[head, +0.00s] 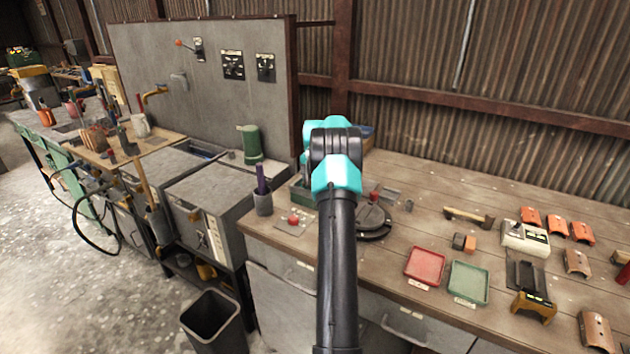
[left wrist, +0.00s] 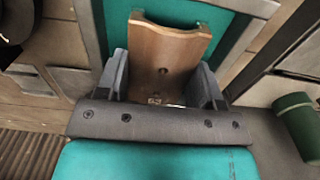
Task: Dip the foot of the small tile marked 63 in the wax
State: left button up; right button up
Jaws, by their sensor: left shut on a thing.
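My left gripper (left wrist: 162,84) is shut on a small brown curved tile (left wrist: 168,48), one finger at each side. A small pale mark shows near the jaws, too blurred to read surely as 63. The tile's far end lies in front of a teal surface (left wrist: 233,45) inside a grey rim (left wrist: 258,8). I cannot tell whether this is the wax or whether the tile touches it. In the head view my arm hides the gripper and tile; a green-edged box (head: 300,194) shows beside the arm. My right gripper is in neither view.
A green cylinder (head: 250,143) stands left of my arm; it also shows in the left wrist view (left wrist: 297,126). A red tray (head: 425,267) and a green tray (head: 468,283) lie on the bench at right. Several orange tiles (head: 556,221) lie further right.

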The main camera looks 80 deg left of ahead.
pick_arm(q)
jog(key=shift+r, duration=1.1)
dwell(1.0)
jog(key=shift+r, duration=2.3)
